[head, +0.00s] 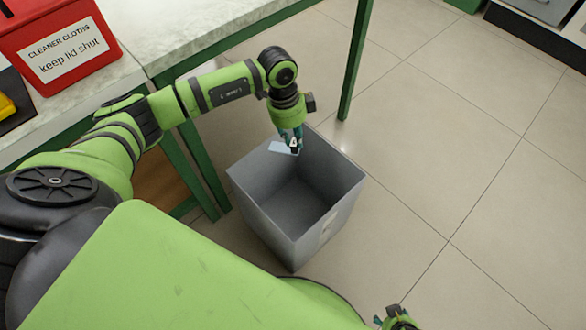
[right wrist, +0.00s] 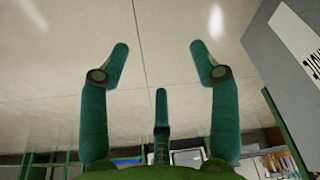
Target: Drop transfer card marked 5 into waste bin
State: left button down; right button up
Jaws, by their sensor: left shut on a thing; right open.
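My left gripper (head: 291,138) is in the head view, shut on a small pale card (head: 283,148). It holds the card above the open top of the grey waste bin (head: 338,205), near the bin's far side. The card's marking is too small to read. The bin stands upright on the floor, and the part of its inside that shows is empty. My right gripper (right wrist: 158,65) is open and empty in the right wrist view, its fingers spread. It also shows in part at the bottom edge of the head view (head: 398,318), away from the bin.
A green-framed bench (head: 220,28) stands left of and behind the bin, with one leg (head: 357,60) close behind it. The tiled floor (head: 480,180) to the right is clear.

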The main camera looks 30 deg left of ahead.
aim_at(294, 150)
pick_arm(q)
jog(key=shift+f+b, duration=0.65)
jog(key=shift+f, duration=0.15)
notch_tip(294, 150, down, 4)
jog(key=b, duration=0.4)
pick_arm(e)
notch_tip(294, 150, up, 12)
jog(key=w, duration=0.2)
jog(key=shift+w+a+r, duration=0.15)
jog(key=shift+w+a, duration=0.05)
jog(key=shift+w, duration=0.05)
pick_arm(q)
jog(key=c, duration=1.1)
grip_release()
jog(key=shift+o, duration=0.2)
notch_tip(294, 150, up, 12)
jog(key=a, duration=0.1)
jog(key=shift+s+a, duration=0.25)
jog(key=shift+a, duration=0.15)
